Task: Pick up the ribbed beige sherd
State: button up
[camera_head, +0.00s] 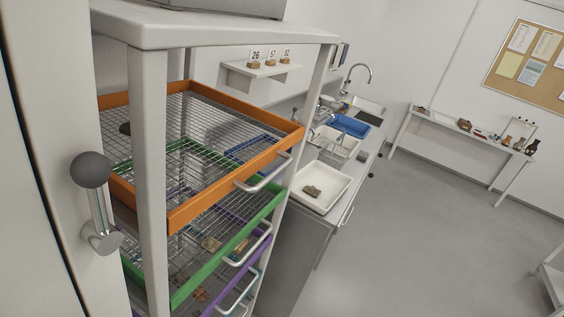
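I cannot make out ribs on any sherd here. A small beige sherd (211,243) shows through the wire mesh in the lower part of the rack; I cannot tell which drawer it lies in. A tan piece (242,245) is to its right. Reddish-brown pieces (200,293) show lower down, partly hidden by mesh and frames. A brown sherd (312,191) lies in a white tray (338,175) on the counter. My gripper is not in view.
The rack has an orange-framed drawer (235,197) pulled out above a green-framed one (215,262), with purple below. A ball-topped handle (91,170) stands close at left. A counter with a blue basin (348,126) runs behind. Grey floor (430,230) is clear at right.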

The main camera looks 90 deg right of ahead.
aim_at(311, 192)
jog(key=z, duration=2.55)
jog(key=k, duration=0.8)
jog(key=i, duration=1.95)
